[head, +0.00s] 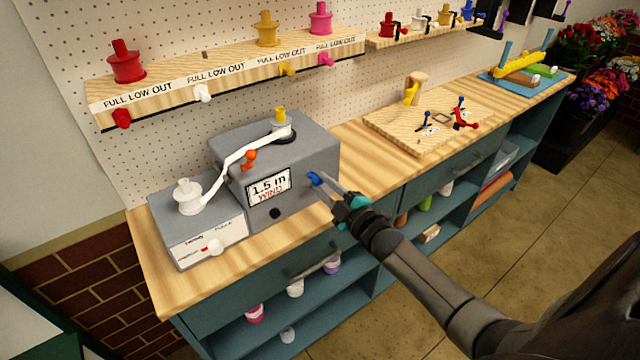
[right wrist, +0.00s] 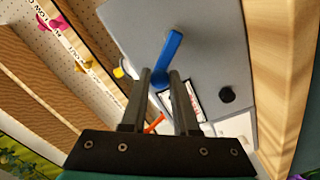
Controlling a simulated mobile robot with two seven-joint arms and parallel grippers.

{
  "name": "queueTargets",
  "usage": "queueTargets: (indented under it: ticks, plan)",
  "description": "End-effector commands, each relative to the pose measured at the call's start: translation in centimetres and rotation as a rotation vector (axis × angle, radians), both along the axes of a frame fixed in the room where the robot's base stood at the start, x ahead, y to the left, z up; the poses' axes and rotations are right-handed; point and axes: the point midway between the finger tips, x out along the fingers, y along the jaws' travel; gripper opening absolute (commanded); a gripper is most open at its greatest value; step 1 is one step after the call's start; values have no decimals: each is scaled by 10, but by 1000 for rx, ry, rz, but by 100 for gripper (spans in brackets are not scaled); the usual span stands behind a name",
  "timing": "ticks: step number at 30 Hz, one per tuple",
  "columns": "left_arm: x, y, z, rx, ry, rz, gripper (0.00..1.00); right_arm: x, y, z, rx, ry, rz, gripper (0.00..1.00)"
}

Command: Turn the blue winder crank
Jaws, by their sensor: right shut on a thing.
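The blue winder crank (head: 314,179) is on the front face of the grey winder box (head: 318,155), right of its "1.5 in WIND" label. In the right wrist view the blue crank arm (right wrist: 171,50) slants across the grey face. Its lower end lies between the two fingertips of my right gripper (right wrist: 160,78). In the head view my right gripper (head: 330,187) reaches in from the lower right and is shut on the crank's handle, which the fingers partly hide. My left gripper is not in view.
A white ribbon (head: 232,160) runs from a spool (head: 188,196) on a lower grey box to the winder's top. An orange lever (head: 249,159) and a black knob (head: 275,213) are nearby. A wooden board (head: 400,130) with small tools lies farther right. Bare countertop (head: 355,150) lies between.

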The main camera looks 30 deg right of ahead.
Motion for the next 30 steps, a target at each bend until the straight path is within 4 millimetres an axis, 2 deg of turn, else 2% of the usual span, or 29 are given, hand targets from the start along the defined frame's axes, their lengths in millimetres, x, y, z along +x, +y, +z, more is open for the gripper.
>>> queueTargets:
  ticks: [13, 30]
  plan:
    - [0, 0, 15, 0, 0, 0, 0, 2, -18, 10, 420, 32, -1, 0]
    - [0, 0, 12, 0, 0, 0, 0, 3, -40, 8, 923, 72, -1, 0]
